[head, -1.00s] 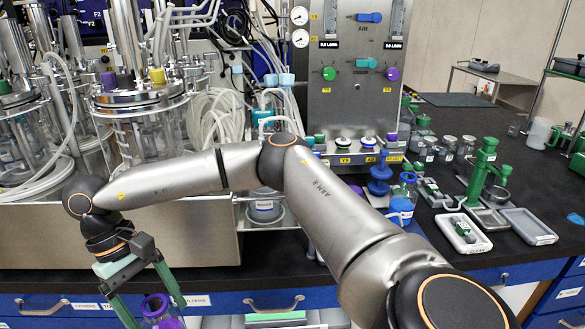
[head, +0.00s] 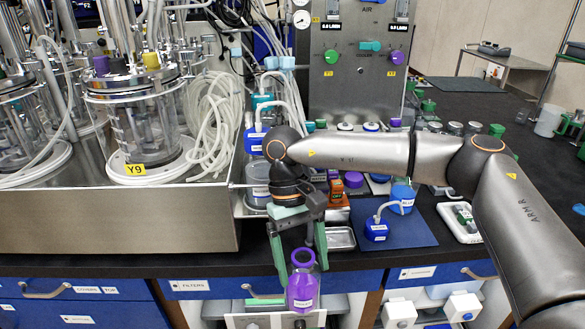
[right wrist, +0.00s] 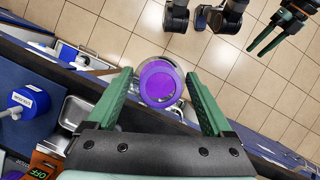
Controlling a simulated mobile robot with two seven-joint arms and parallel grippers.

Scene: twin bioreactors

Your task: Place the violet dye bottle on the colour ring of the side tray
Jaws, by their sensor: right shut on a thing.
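The violet dye bottle (head: 303,292) hangs upright in my right gripper (head: 303,256), in front of the bench's front edge and below the bench top. The gripper points down and is shut on the bottle's neck. In the right wrist view the bottle's violet top (right wrist: 162,84) shows between the green fingers. A small steel tray (head: 341,239) lies on the bench, right of the gripper. I cannot make out a colour ring or tell which tray is the side tray. A green-fingered gripper (right wrist: 270,36), apparently my left, shows at upper right in the wrist view; its opening is unclear.
The reactor's steel base (head: 110,225) fills the left. Drawers (head: 225,284) are below the bench edge.

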